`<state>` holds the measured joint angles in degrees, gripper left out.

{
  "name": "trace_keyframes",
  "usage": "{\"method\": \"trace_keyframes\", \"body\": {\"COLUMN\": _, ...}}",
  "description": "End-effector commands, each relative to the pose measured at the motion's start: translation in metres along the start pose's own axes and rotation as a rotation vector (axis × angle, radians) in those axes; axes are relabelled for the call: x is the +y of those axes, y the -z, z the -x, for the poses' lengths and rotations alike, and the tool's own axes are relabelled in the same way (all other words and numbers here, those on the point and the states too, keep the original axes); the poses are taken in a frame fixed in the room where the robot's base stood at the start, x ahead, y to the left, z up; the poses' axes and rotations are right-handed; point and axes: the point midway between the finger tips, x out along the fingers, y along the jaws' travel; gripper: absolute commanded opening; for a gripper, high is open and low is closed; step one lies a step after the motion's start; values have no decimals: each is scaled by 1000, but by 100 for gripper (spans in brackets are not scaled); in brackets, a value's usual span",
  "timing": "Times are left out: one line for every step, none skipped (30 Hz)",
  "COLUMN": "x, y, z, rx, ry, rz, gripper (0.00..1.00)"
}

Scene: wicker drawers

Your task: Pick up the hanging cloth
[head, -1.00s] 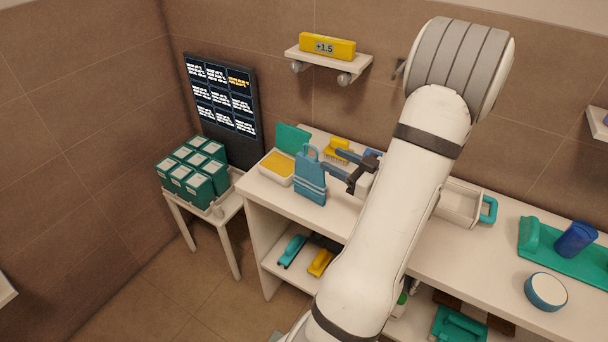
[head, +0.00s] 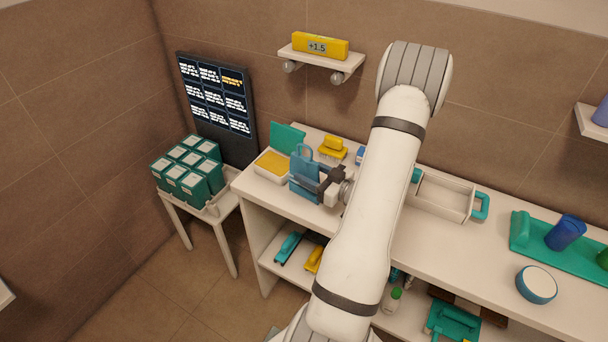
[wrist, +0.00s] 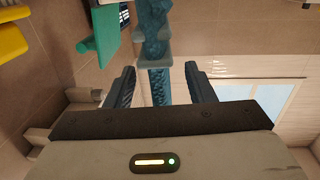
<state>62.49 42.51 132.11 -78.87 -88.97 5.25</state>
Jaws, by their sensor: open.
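The hanging cloth (head: 303,165) is blue with a loop at its top. It hangs at the left part of the counter, beside an open box with yellow contents. My gripper (head: 312,180) is at the cloth from the right. In the wrist view the cloth (wrist: 155,50) runs as a teal strip with a crosswise band, down between the two open fingers of my gripper (wrist: 160,85). Gaps show on both sides of the strip, so the fingers look apart from it. What holds the cloth up is hidden.
An open box (head: 270,168) stands left of the cloth, a yellow brush (head: 332,148) behind. A white caddy (head: 444,196) and a green tray (head: 550,244) with a blue cup are to the right. A wall shelf (head: 322,60) hangs above. Green boxes (head: 187,172) stand on a side table.

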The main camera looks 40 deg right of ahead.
Motion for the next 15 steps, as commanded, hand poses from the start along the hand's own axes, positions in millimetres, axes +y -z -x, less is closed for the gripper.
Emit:
{"method": "trace_keyframes", "body": {"x": 0, "y": 2, "z": -8, "rx": 0, "ry": 2, "rz": 0, "gripper": 49}}
{"method": "trace_keyframes", "body": {"x": 0, "y": 1, "z": -10, "rx": 0, "ry": 2, "rz": 0, "gripper": 49}}
{"method": "trace_keyframes", "body": {"x": 0, "y": 1, "z": -14, "rx": 0, "ry": 2, "rz": 0, "gripper": 49}}
{"method": "trace_keyframes", "body": {"x": 0, "y": 1, "z": -15, "rx": 0, "ry": 1, "rz": 0, "gripper": 49}}
{"method": "trace_keyframes", "body": {"x": 0, "y": 0, "z": -16, "rx": 0, "ry": 0, "rz": 0, "gripper": 49}}
{"method": "trace_keyframes", "body": {"x": 0, "y": 0, "z": -17, "rx": 0, "ry": 0, "rz": 0, "gripper": 49}}
{"method": "trace_keyframes", "body": {"x": 0, "y": 0, "z": -18, "rx": 0, "ry": -1, "rz": 0, "gripper": 49}}
{"method": "trace_keyframes", "body": {"x": 0, "y": 0, "z": -18, "rx": 0, "ry": -1, "rz": 0, "gripper": 49}}
{"method": "trace_keyframes", "body": {"x": 0, "y": 0, "z": -17, "rx": 0, "ry": -1, "rz": 0, "gripper": 49}}
{"method": "trace_keyframes", "body": {"x": 0, "y": 0, "z": -17, "rx": 0, "ry": -1, "rz": 0, "gripper": 49}}
{"method": "trace_keyframes", "body": {"x": 0, "y": 0, "z": -17, "rx": 0, "ry": -1, "rz": 0, "gripper": 49}}
{"method": "trace_keyframes", "body": {"x": 0, "y": 0, "z": -17, "rx": 0, "ry": -1, "rz": 0, "gripper": 48}}
{"method": "trace_keyframes", "body": {"x": 0, "y": 0, "z": -17, "rx": 0, "ry": -1, "rz": 0, "gripper": 46}}
{"method": "trace_keyframes", "body": {"x": 0, "y": 0, "z": -17, "rx": 0, "ry": 0, "rz": 0, "gripper": 43}}
{"method": "trace_keyframes", "body": {"x": 0, "y": 0, "z": -17, "rx": 0, "ry": 0, "rz": 0, "gripper": 40}}
